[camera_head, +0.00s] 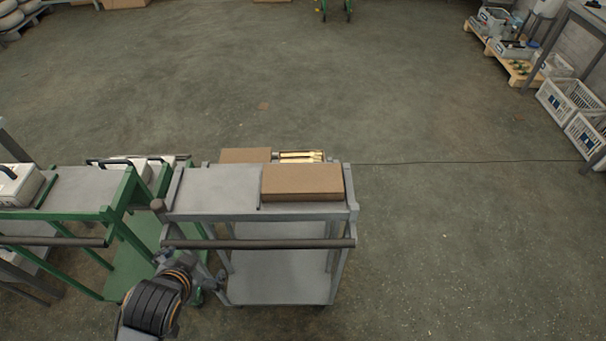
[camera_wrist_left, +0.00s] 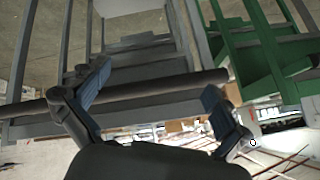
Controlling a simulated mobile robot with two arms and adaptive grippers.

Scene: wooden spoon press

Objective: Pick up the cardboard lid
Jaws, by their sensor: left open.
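A brown cardboard piece (camera_head: 303,181), box-like with a flat top, rests on the right part of the grey cart's top (camera_head: 215,187). A second brown cardboard piece (camera_head: 245,155) shows behind the cart's back edge, next to an open box with gold-coloured contents (camera_head: 302,157). I cannot tell for certain which piece is the lid. My left gripper (camera_head: 190,262) is in front of the grey cart, below its handle bar and away from the cardboard. In the left wrist view the left gripper (camera_wrist_left: 157,80) is open and empty. My right gripper is not in view.
The grey cart's dark handle bar (camera_head: 260,244) runs across its front; it also crosses the left wrist view (camera_wrist_left: 140,90). A green cart (camera_head: 75,211) with white cases stands close on the left. The floor to the right is clear. Crates (camera_head: 568,97) stand far right.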

